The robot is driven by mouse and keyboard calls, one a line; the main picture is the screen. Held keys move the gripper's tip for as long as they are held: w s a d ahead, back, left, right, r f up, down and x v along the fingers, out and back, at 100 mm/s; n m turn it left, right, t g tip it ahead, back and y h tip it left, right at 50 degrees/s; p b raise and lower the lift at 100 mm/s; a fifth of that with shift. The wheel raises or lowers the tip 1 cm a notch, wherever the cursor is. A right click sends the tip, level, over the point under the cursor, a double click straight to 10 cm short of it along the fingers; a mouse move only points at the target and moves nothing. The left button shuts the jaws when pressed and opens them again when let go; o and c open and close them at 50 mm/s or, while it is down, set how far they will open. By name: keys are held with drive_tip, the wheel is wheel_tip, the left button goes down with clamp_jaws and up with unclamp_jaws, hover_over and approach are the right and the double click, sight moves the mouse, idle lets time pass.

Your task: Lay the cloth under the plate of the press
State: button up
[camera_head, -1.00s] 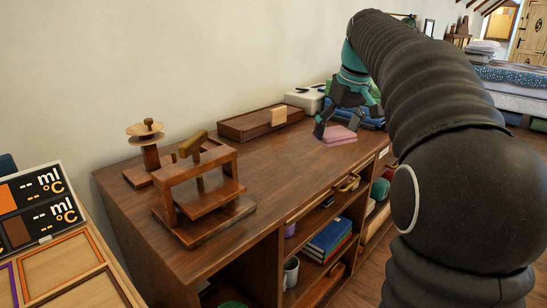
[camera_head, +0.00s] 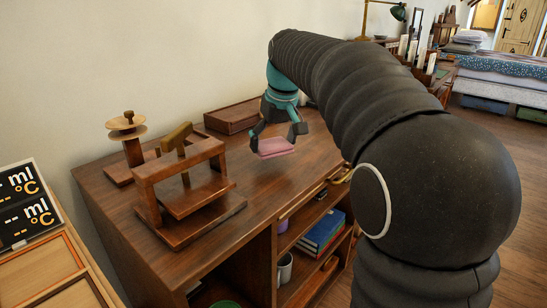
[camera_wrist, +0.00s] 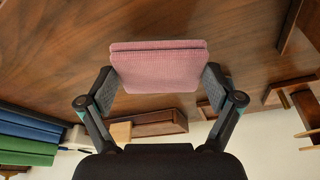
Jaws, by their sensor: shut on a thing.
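The cloth (camera_head: 274,147) is a folded pink square. It also shows in the wrist view (camera_wrist: 158,70), held between the two fingers. My gripper (camera_head: 277,143) is shut on it and holds it above the cabinet top, to the right of the press. The press (camera_head: 184,188) is a wooden frame with a screw handle (camera_head: 176,137) on top. Its plate (camera_head: 197,196) hangs raised above the base (camera_head: 200,226), with a gap between them. In the wrist view only a part of the press shows at the right edge.
The wooden cabinet top (camera_head: 262,185) is clear between press and gripper. A spindle with round discs (camera_head: 128,135) stands behind the press. A wooden tray (camera_head: 231,116) lies at the back. Framed panels (camera_head: 50,268) lie at the lower left.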

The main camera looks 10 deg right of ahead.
sight(273, 168)
drive_tip(key=shift+f+b, duration=0.3)
drive_tip(key=shift+f, duration=1.65)
drive_tip(key=shift+f, duration=0.1)
drive_tip(key=o, duration=0.7)
drive_tip(key=shift+o, duration=0.2)
drive_tip(key=a+p+v, duration=0.1)
drive_tip(key=p+v, duration=0.1)
drive_tip(key=v, duration=1)
drive_tip(key=s+f+m+t, duration=0.1)
drive_tip(key=s+f, duration=0.9)
drive_tip(key=s, duration=0.3)
drive_tip(key=s+f+m+t, duration=0.1)
drive_tip(key=s+f, duration=0.8)
drive_tip(key=s, duration=0.4)
drive_tip(key=shift+f+m+h, duration=0.3)
drive_tip(key=shift+f+h, duration=0.1)
drive_tip(key=shift+s, duration=0.15)
